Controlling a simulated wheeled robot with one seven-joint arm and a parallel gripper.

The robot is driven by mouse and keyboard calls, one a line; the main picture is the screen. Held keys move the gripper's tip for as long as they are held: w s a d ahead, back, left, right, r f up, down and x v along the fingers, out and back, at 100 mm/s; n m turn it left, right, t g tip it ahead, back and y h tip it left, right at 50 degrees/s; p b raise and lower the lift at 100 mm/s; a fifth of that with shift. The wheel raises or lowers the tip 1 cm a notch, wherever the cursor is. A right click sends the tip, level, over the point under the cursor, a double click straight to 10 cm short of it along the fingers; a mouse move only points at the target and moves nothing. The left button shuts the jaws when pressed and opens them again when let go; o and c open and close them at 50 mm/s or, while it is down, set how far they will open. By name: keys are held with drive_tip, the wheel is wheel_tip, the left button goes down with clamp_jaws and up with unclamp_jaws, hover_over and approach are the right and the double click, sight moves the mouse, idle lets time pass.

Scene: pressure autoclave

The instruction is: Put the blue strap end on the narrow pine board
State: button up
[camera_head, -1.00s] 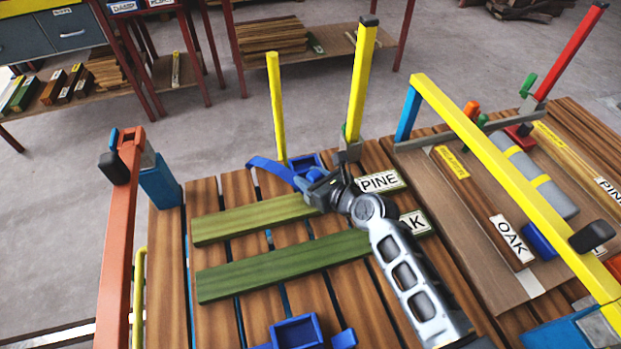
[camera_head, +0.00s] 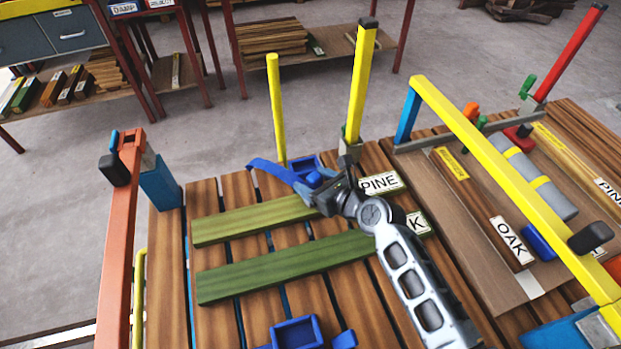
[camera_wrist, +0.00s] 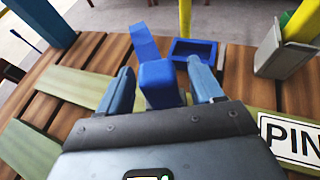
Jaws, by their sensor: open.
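The blue strap (camera_head: 275,169) slopes down to the right at the far end of the slatted bench, toward my gripper (camera_head: 322,195). In the wrist view its blue end block (camera_wrist: 158,84) sits between my two spread fingers, with a gap on each side. The upper green-tinted board (camera_head: 245,221), in line with the PINE label (camera_head: 380,184), lies across the slats. My gripper is over its right end and hides that part. The wrist view shows the board at left (camera_wrist: 72,86). Whether the block touches the board is hidden.
A second green board (camera_head: 285,266) lies nearer, parallel. An open blue box (camera_wrist: 193,53) stands just beyond the strap block. Yellow posts (camera_head: 277,110) rise behind it. An orange post (camera_head: 118,250) stands left, and a yellow bar (camera_head: 500,170) crosses at right.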

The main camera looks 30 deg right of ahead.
drive_tip(key=v, duration=1)
drive_tip(key=shift+s, duration=0.25)
drive_tip(key=shift+r, duration=0.1)
drive_tip(key=s+a+r+n+h, duration=0.1)
drive_tip(key=s+n+h, duration=0.2)
drive_tip(key=s+n, duration=1.3)
drive_tip(key=s+a+r+n+t, duration=0.1)
drive_tip(key=s+a+r+n, duration=0.2)
drive_tip(key=s+r+n, duration=1.1)
drive_tip(key=s+n, duration=0.2)
drive_tip(key=n, duration=0.1)
drive_tip(key=shift+s+a+r+n+t, duration=0.2)
drive_tip(key=shift+s+r+n+t, duration=0.1)
drive_tip(key=shift+s+n, duration=0.1)
